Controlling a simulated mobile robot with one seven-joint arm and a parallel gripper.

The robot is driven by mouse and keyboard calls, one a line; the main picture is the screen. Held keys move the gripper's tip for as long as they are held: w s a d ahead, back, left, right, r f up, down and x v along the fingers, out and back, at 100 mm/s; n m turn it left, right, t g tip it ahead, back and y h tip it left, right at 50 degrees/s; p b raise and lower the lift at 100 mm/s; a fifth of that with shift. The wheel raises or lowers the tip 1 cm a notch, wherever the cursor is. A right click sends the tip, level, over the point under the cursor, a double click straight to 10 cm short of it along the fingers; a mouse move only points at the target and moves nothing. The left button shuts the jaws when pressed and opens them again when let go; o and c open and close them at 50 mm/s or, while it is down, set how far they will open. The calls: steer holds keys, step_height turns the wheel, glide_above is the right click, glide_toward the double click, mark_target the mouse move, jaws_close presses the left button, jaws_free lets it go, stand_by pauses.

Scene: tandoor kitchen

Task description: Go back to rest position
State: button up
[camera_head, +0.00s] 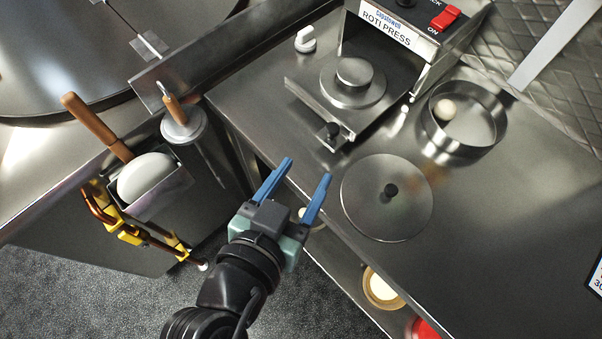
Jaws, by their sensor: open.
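My gripper (306,175) has two blue fingers spread apart with nothing between them. It reaches up from the bottom of the picture, at the front edge of the steel counter (520,215). A flat round steel lid (365,215) with a black knob lies on the counter just right of my fingers. My fingers look apart from the lid. How high my fingers are above the counter edge I cannot tell.
A roti press (352,82) stands behind my gripper. A round steel pan (464,132) holds a pale dough ball (446,110). At left, a steel holder (166,197) hangs with a wooden-handled tool. Bowls sit on a shelf below. Grey floor (60,290) is clear at lower left.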

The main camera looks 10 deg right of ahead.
steer(key=shift+w, duration=0.1)
stand_by(0.3)
steer(key=w+a+r+n+t+y+p, duration=0.15)
steer(key=w+r+t, duration=0.35)
steer(key=r, duration=0.8)
steer(key=w+a+r+n+t+y+p, duration=0.1)
steer(key=w+r+t+y, duration=0.15)
steer(key=w+r, duration=0.7)
steer(key=s+r+n+t+y+p, duration=0.1)
steer(key=s+r+t, duration=0.3)
steer(key=r, duration=1)
steer(key=s+r+n+t+y, duration=0.1)
steer(key=s+r+t, duration=0.3)
steer(key=r, duration=1)
steer(key=shift+s+d+n+y+p, duration=0.2)
steer(key=shift+s+n+y+p, duration=0.15)
steer(key=shift+s+n, duration=0.45)
steer(key=shift+f, duration=0.1)
steer(key=shift+c, duration=0.2)
